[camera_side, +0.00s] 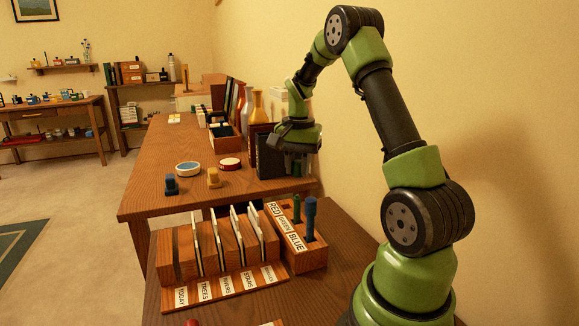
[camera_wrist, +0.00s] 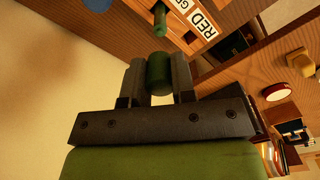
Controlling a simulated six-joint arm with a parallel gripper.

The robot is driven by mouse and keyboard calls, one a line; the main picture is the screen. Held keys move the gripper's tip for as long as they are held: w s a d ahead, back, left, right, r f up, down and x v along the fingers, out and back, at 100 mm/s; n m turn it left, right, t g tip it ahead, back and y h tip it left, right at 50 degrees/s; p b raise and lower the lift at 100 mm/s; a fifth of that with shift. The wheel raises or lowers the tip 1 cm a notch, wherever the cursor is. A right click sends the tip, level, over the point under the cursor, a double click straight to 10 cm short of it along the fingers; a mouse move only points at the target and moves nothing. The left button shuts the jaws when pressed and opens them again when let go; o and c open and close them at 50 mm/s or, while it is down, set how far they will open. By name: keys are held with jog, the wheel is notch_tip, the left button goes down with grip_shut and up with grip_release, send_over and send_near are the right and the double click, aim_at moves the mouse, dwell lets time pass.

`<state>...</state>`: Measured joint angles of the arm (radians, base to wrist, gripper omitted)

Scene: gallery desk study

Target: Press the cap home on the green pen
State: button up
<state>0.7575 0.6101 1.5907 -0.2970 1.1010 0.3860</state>
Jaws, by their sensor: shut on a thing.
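My gripper (camera_wrist: 158,82) is shut on a dark green cap (camera_wrist: 159,70) in the wrist view. In the side view my gripper (camera_side: 297,172) is above the wooden pen holder (camera_side: 314,258), and the cap is hard to make out there. The green pen (camera_side: 296,208) stands upright in the holder, behind the blue pen. It also shows in the wrist view (camera_wrist: 159,20), apart from the cap, with a gap between them.
A blue pen (camera_side: 310,216) stands in the near slot of the holder. A wooden card rack (camera_side: 220,255) is left of the holder.

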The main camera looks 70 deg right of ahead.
jog(key=shift+f, duration=2.65)
jog(key=shift+f, duration=0.15)
jog(key=o, duration=1.4)
jog(key=shift+o, duration=0.2)
jog(key=shift+r, duration=3.55)
jog(key=shift+c, duration=0.3)
grip_shut()
